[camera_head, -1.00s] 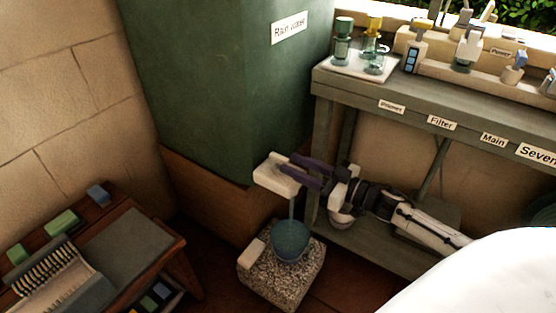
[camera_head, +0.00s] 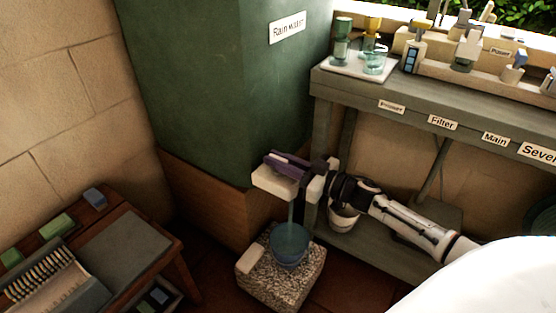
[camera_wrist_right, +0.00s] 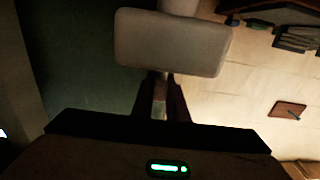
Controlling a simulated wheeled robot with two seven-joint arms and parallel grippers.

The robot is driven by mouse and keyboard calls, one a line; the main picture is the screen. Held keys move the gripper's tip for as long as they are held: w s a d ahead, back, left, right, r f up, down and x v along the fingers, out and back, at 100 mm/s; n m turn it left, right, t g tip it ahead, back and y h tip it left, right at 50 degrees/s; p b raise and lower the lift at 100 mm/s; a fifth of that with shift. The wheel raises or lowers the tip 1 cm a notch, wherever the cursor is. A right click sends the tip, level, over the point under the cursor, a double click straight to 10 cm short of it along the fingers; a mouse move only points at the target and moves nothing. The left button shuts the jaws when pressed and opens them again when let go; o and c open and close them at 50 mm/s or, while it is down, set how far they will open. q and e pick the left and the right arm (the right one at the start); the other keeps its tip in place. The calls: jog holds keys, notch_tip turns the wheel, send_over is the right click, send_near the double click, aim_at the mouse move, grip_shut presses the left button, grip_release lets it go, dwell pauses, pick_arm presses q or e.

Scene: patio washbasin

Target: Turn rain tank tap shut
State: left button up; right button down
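The rain tank tap (camera_head: 273,181) is a cream block low at the corner of the green tank (camera_head: 215,90). A bluish stream of water (camera_head: 291,212) falls from it into a blue-green bucket (camera_head: 290,246). My right gripper (camera_head: 284,162) is at the top of the tap, its dark purple fingers close together. In the right wrist view the cream tap body (camera_wrist_right: 172,43) lies just beyond the fingers, and a narrow pale piece, seemingly the tap handle (camera_wrist_right: 160,92), shows between them. The fingers hide most of the handle. My left gripper is out of view.
The bucket stands on a speckled stone block (camera_head: 283,284) with a small cream piece (camera_head: 250,259). A grey-green bench (camera_head: 350,89) with labels is at the right, its lower shelf below my right arm. A wooden table (camera_head: 170,255) with a brush stands at the left.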

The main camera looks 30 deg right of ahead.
jog(key=shift+r, duration=0.1)
jog(key=shift+r+m+t+h+p, duration=0.1)
jog(key=shift+m+t+h+p, duration=0.25)
jog(key=shift+h+p, duration=0.45)
jog(key=shift+m+h+p, duration=0.3)
jog(key=shift+m+p, duration=0.05)
jog(key=shift+p, duration=0.2)
jog(key=m+h+p, duration=0.1)
jog(key=m+h, duration=0.1)
jog(key=h, duration=0.1)
jog(key=shift+a+t+p, duration=0.1)
jog(key=shift+t+p, duration=0.25)
jog(key=shift+m+h, duration=0.6)
jog(key=shift+h, duration=0.4)
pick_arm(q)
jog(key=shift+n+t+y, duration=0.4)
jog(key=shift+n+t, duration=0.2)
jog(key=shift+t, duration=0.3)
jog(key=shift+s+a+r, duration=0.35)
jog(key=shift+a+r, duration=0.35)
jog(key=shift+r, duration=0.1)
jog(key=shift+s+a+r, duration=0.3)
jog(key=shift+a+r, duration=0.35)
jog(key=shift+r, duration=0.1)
pick_arm(e)
jog(key=shift+f+m+h, duration=0.2)
jog(key=shift+m+h, duration=0.4)
jog(key=shift+h, duration=0.3)
